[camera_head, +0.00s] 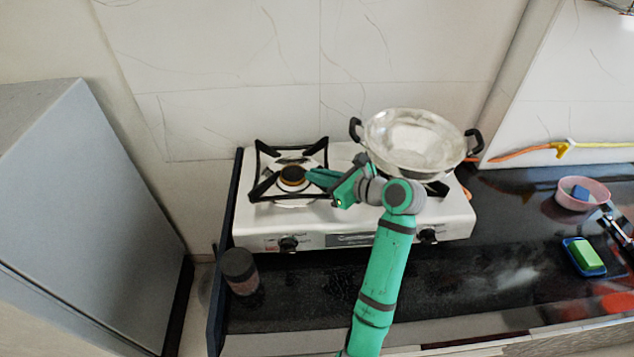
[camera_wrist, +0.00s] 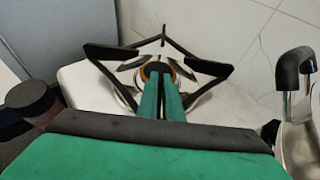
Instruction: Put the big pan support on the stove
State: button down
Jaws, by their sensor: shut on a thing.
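The big pan support (camera_head: 263,187) is a black metal frame with prongs, around the left burner (camera_head: 293,176) of the white two-burner stove (camera_head: 340,215). In the wrist view, the support (camera_wrist: 112,52) spreads around the burner, beyond my fingers. My gripper (camera_head: 312,175) is shut on its right side, with the green fingers (camera_wrist: 161,97) close together and pointing at the burner. The fingers hide the gripped part. I cannot tell whether the support rests fully on the stove or is held slightly above it.
A metal wok (camera_head: 412,140) with black handles stands over the right burner, close to my gripper. A dark-lidded jar (camera_head: 240,271) stands in front of the stove's left corner. A pink bowl (camera_head: 582,194) and a green sponge (camera_head: 586,254) are on the right counter.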

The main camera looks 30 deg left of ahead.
jog(key=shift+f, duration=1.3)
jog(key=shift+f, duration=0.15)
jog(key=c, duration=1.9)
grip_release()
jog(key=shift+s+d, duration=0.1)
jog(key=shift+d, duration=0.1)
jog(key=v, duration=1.1)
jog(key=shift+d, duration=0.35)
jog(key=shift+s, duration=0.15)
